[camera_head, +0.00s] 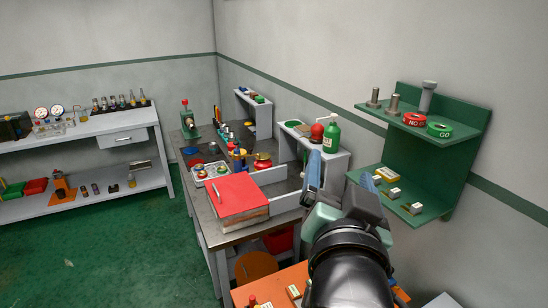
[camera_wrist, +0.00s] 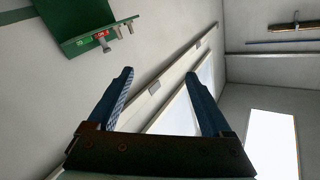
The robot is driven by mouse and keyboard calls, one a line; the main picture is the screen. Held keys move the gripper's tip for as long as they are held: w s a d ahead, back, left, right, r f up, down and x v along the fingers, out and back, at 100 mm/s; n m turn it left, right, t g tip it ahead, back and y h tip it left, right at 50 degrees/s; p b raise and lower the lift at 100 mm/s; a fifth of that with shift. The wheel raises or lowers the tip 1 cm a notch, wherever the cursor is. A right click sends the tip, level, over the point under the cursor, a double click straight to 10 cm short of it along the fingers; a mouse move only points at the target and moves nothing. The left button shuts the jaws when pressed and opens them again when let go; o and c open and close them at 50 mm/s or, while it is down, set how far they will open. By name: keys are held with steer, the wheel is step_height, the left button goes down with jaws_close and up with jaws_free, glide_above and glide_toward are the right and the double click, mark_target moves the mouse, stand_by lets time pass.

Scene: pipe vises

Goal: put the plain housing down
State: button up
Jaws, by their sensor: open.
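My gripper (camera_head: 338,165) is raised in front of the workbench, left of the green wall shelf. In the wrist view the two blue fingers of my gripper (camera_wrist: 158,73) are spread wide, with nothing between them. I cannot pick out the plain housing for certain in either view. Small pale blocks (camera_head: 394,193) sit on the lower board of the green wall shelf (camera_head: 430,160), too small to identify. My arm and gripper hide part of the bench and the area below it.
The workbench (camera_head: 207,232) holds a red-topped box (camera_head: 238,194), a tray (camera_head: 211,171) and a green bottle (camera_head: 331,136). An orange surface (camera_head: 268,288) lies below. Green floor (camera_head: 110,240) is open at left.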

steer(key=s+a+r+n+t+y, duration=0.1)
steer(key=s+a+r+n+t, duration=0.2)
steer(key=r, duration=0.8)
steer(key=s+a+r+n+t+y, duration=0.2)
steer(key=s+a+r+n+t, duration=0.2)
steer(key=r, duration=0.8)
steer(key=s+a+t, duration=0.2)
steer(key=s+a, duration=0.2)
steer(key=shift+s+r+t+y, duration=0.2)
steer(key=shift+r+t+y, duration=0.1)
steer(key=shift+t, duration=0.1)
steer(key=shift+f, duration=0.1)
step_height(320, 180, down, 8)
steer(key=b, duration=0.8)
